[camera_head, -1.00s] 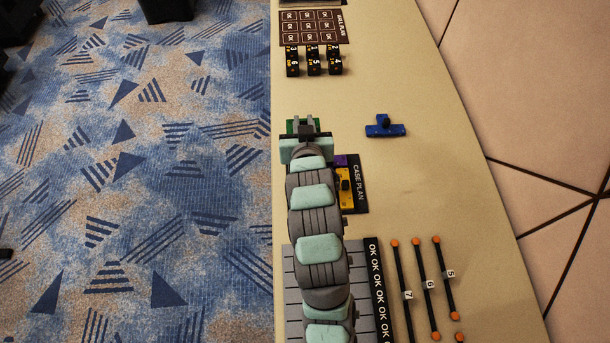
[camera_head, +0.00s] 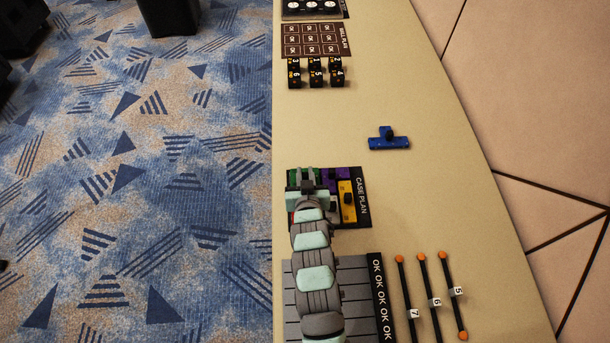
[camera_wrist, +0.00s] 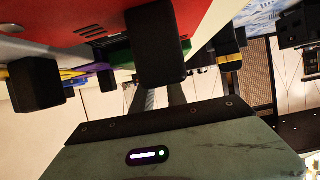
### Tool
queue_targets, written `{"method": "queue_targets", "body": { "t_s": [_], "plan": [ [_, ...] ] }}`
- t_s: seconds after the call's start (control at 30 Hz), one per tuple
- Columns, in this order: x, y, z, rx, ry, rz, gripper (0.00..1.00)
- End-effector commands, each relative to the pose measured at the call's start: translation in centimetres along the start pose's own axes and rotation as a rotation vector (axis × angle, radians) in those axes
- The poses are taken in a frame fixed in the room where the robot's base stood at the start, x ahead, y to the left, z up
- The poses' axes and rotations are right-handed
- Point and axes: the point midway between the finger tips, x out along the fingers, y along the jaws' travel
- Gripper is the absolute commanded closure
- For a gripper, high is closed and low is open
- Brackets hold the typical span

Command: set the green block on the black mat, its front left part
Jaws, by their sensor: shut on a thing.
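The black mat (camera_head: 363,203), marked CASE PLAN, lies on the table, partly hidden under my arm. My gripper (camera_head: 307,178) is shut on the green block (camera_head: 293,177) at the mat's upper left part in the head view. Parts of the green block show on both sides of the gripper. In the wrist view the green block (camera_wrist: 118,56) shows between the dark fingers. I cannot tell whether it touches the mat.
A purple block (camera_head: 330,176) and a yellow block (camera_head: 348,207) stand on the mat, close right of my gripper. A red surface (camera_wrist: 65,75) fills the wrist view's upper left. A blue block (camera_head: 390,142) stands apart. Numbered rods (camera_head: 426,285) lie lower right.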

Motion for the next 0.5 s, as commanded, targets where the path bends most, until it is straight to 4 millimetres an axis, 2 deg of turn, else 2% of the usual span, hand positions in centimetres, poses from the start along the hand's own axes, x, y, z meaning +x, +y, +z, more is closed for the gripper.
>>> {"method": "queue_targets", "body": {
  "t_s": [0.03,0.4,0.43,0.5],
  "plan": [
    [0.22,-0.04,0.53,0.0,0.0,-0.001,1.0],
    [0.34,-0.06,0.75,0.0,0.003,-0.001,1.0],
    [0.33,-0.06,0.73,0.0,0.003,-0.001,0.81],
    [0.32,-0.06,0.71,0.0,0.003,-0.001,0.75]
  ]
}}
